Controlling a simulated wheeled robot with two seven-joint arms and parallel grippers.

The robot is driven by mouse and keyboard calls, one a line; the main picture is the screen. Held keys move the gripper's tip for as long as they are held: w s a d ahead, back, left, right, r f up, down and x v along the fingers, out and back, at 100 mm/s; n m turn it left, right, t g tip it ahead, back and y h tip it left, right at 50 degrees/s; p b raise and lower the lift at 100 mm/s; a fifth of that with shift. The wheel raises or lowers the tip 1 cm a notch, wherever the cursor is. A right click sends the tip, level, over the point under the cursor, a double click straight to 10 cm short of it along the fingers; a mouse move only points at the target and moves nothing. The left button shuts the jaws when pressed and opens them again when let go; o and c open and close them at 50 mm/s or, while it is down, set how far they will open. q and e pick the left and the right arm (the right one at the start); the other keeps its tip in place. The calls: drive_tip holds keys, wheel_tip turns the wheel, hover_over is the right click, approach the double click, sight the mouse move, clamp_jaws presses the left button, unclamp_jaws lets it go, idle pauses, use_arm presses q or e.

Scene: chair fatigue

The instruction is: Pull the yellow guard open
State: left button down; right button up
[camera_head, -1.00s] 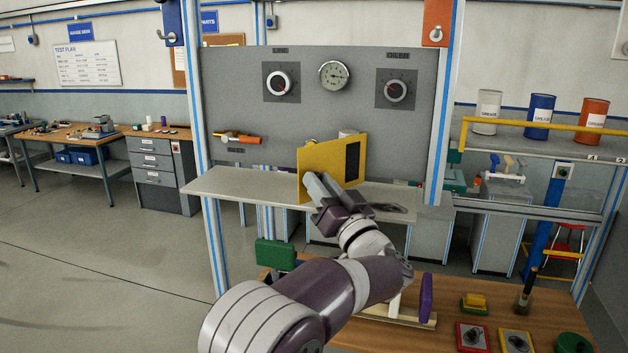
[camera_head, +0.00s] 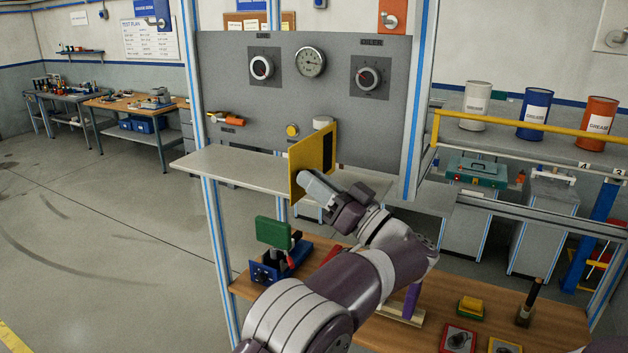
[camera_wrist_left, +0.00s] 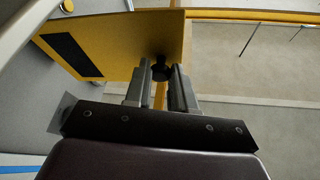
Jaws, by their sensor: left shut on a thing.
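The yellow guard (camera_head: 309,156) is a flat plate with a dark window, standing out at an angle from the grey panel above the shelf. It also shows in the left wrist view (camera_wrist_left: 122,52). My left gripper (camera_head: 309,184) is at the guard's lower near edge. A yellow round button (camera_head: 292,130) and a whitish cylinder (camera_head: 322,122) show on the panel behind the guard. My right gripper is not in view.
The grey shelf (camera_head: 228,165) runs below the panel. Two dials (camera_head: 261,67) (camera_head: 369,77) and a gauge (camera_head: 310,62) are above. A wooden bench (camera_head: 455,290) with several items stands in front. Open floor lies left.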

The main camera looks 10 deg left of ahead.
use_arm(q)
drive_tip(key=shift+r, duration=0.15)
drive_tip(key=c, duration=0.9)
unclamp_jaws()
drive_tip(key=shift+c, duration=0.2)
drive_tip(key=b+v, duration=0.6)
drive_tip(key=v, duration=0.6)
drive_tip(key=shift+d, duration=0.3)
drive_tip(key=shift+s, duration=0.1)
